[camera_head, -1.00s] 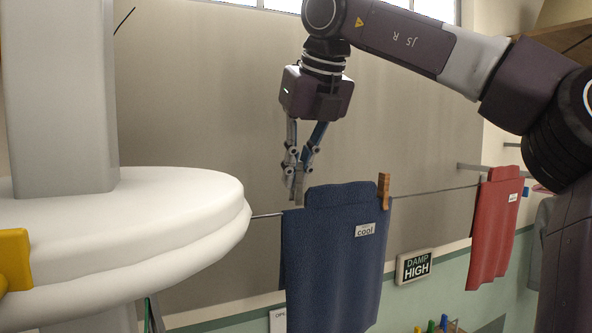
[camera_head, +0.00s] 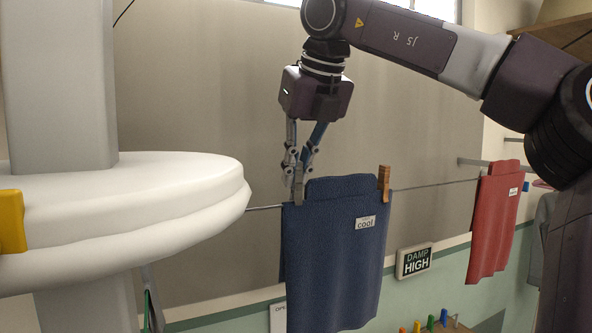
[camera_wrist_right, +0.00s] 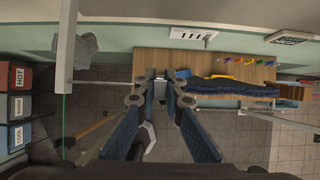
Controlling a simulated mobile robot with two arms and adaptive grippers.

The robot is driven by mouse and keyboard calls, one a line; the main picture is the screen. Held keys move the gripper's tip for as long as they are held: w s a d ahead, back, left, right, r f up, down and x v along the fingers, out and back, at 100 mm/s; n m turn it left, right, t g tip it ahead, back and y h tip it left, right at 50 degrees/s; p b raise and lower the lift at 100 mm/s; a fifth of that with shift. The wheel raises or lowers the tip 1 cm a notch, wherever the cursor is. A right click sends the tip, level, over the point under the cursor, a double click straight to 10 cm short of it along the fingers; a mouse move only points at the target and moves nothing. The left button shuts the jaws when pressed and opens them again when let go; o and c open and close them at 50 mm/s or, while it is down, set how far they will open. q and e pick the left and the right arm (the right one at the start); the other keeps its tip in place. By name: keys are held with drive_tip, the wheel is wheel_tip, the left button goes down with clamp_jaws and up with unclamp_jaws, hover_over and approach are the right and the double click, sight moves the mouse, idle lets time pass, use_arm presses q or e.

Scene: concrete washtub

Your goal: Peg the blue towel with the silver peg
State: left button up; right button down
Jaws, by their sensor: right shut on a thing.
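The blue towel (camera_head: 335,255) hangs folded over the line at the centre of the head view. It carries a "cool" label. A wooden peg (camera_head: 384,183) sits at its top right corner. My right gripper (camera_head: 299,180) is shut on the silver peg (camera_head: 298,192) at the towel's top left corner. The peg's lower end overlaps the towel's edge; I cannot tell whether it grips the cloth. In the right wrist view the fingertips (camera_wrist_right: 160,84) meet around the peg, beside the towel (camera_wrist_right: 232,88) seen from above. My left gripper is not in view.
A red towel (camera_head: 494,222) hangs farther right on the line (camera_head: 435,186). A "DAMP HIGH" sign (camera_head: 414,261) is on the wall behind. Several coloured pegs (camera_wrist_right: 240,60) stand on a wooden bench (camera_wrist_right: 205,62) below. Red, grey and blue bins (camera_wrist_right: 18,105) stand at the left.

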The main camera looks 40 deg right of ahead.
drive_tip(key=shift+f+b, duration=0.65)
drive_tip(key=shift+f, duration=0.45)
drive_tip(key=c, duration=2)
unclamp_jaws()
drive_tip(key=shift+w+a, duration=0.1)
drive_tip(key=shift+a, duration=0.05)
drive_tip(key=shift+o, duration=0.2)
drive_tip(key=shift+r, duration=0.25)
drive_tip(key=v, duration=1.2)
